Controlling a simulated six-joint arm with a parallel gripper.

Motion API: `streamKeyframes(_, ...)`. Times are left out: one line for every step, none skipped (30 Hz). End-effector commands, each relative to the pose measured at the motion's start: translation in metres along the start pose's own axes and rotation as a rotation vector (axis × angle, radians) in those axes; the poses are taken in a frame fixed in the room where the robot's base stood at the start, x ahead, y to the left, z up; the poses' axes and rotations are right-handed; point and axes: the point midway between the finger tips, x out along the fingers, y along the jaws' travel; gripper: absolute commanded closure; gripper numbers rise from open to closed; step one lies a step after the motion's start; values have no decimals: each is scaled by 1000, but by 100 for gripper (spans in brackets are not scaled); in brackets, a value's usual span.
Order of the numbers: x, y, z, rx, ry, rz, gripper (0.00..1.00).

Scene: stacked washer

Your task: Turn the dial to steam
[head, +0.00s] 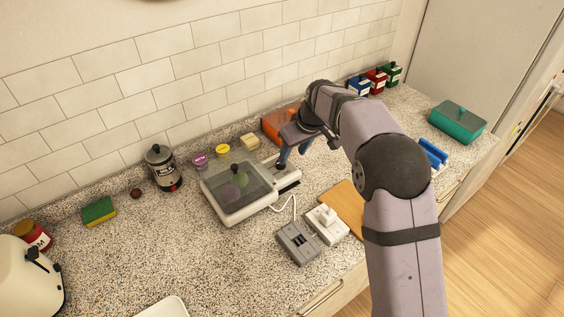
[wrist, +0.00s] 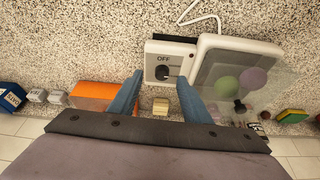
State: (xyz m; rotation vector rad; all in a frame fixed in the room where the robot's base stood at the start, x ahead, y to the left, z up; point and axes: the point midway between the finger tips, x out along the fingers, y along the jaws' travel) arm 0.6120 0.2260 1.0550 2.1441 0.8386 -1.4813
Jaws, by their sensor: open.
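A white appliance (head: 232,218) with a clear lid stands mid-counter in the head view; a green and a purple round thing show under its lid. It also shows in the wrist view (wrist: 207,45). Its side panel (wrist: 154,52) carries the printed word OFF and a small black dial (wrist: 161,72) below it. I cannot make out a steam label or the dial's pointer. My gripper (wrist: 159,77) is open, its two blue fingers apart on either side of the dial, with nothing visibly held. In the head view my gripper (head: 282,160) is over the panel and partly hides it.
A beige block (head: 250,141) and an orange box (head: 272,127) stand behind the panel. A grey box (head: 297,243), a white socket block (head: 327,226) and a white cord lie in front. A black-and-silver jar (head: 163,168) stands left.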

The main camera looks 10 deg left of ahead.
Motion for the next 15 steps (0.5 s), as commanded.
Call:
streamKeyframes(6,-3,-7,-17,9,-4,56)
streamKeyframes(7,-4,-10,-25,13,-5,56)
streamKeyframes(9,-5,-14,-35,19,-6,56)
streamKeyframes(10,-6,-16,-40,21,-7,56)
streamKeyframes(11,-6,-17,-44,22,-8,56)
streamKeyframes(11,-7,-19,-47,25,-8,56)
streamKeyframes(11,-7,-20,-49,26,-8,56)
streamKeyframes(11,-7,-20,-49,27,-8,56)
streamKeyframes(11,-7,-20,-50,27,-8,56)
streamKeyframes(11,-7,-20,-50,27,-8,56)
streamKeyframes(12,-7,-20,-49,26,-8,56)
streamKeyframes(13,-7,-20,-49,26,-9,56)
streamKeyframes(14,-7,-20,-49,25,-9,56)
streamKeyframes(16,-7,-20,-49,25,-9,56)
streamKeyframes(19,-7,-20,-48,24,-9,56)
